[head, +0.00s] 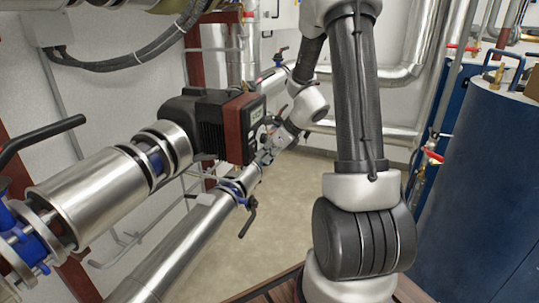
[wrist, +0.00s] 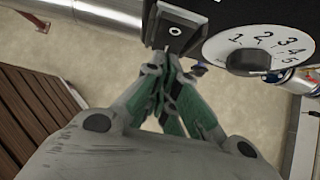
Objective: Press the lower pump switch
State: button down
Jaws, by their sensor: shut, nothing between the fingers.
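The pump (head: 243,130) is a dark box with a dark red face and a small lit display, set on the silver pipe in the head view. In the wrist view, a dark switch block (wrist: 175,31) with a white ring mark stands beside a round white dial (wrist: 262,46) numbered 1 to 5 with a black knob. My gripper (head: 266,156) is at the pump's front face. In the wrist view its green-sided fingers (wrist: 171,60) are shut and empty, with the tips at the lower edge of the switch block. I cannot tell if they touch it. The head view does not resolve the switch.
Thick silver pipes (head: 185,250) with valve levers run diagonally below the pump. A black lever (head: 45,138) sticks out at the left. Blue tanks (head: 485,190) stand at the right.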

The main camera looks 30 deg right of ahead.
jog(key=shift+w+a+f, duration=0.2)
jog(key=shift+w, duration=0.05)
jog(key=shift+r, duration=0.1)
